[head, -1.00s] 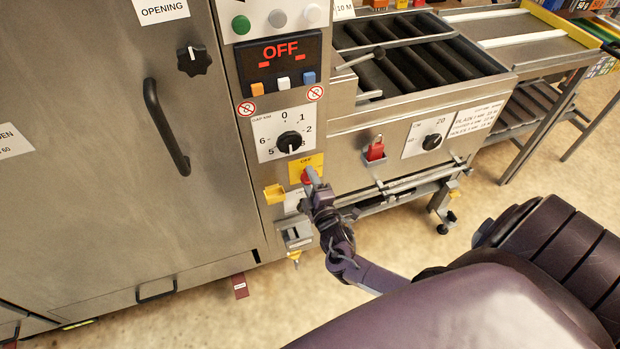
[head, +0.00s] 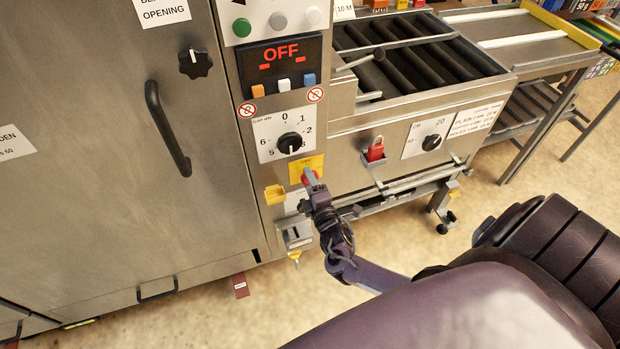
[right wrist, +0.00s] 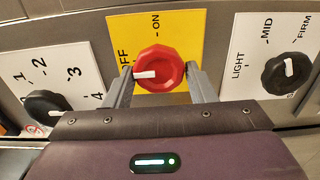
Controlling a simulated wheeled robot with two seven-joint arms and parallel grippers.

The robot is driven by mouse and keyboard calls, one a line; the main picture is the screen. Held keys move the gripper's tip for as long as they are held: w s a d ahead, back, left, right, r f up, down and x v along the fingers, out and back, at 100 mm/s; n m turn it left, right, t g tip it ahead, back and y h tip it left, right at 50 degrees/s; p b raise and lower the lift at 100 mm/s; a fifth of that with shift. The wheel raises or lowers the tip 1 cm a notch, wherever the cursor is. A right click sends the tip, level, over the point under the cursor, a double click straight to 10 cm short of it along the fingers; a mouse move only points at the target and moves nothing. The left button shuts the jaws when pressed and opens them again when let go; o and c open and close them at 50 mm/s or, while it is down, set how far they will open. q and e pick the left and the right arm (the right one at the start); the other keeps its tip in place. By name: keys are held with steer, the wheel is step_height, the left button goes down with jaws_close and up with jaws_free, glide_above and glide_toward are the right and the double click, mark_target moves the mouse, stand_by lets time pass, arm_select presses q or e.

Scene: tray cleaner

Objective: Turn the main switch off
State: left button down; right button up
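The main switch is a red knob (right wrist: 165,64) on a yellow plate (right wrist: 187,38) marked OFF and ON. Its white pointer is turned toward the OFF mark in the right wrist view. In the head view the red knob (head: 309,177) shows below the word on its yellow plate (head: 298,168), partly hidden by my right gripper (head: 314,187). My left gripper is not in view.
A display (head: 281,63) above reads OFF. Another black knob (right wrist: 287,72) is close to my right finger. A red padlock-like piece (head: 375,150) is to the right.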

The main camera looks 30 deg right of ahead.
steer(key=o, duration=0.3)
steer(key=shift+s, duration=0.1)
steer(key=v, duration=0.7)
steer(key=shift+s+a, duration=0.1)
steer(key=shift+s, duration=0.2)
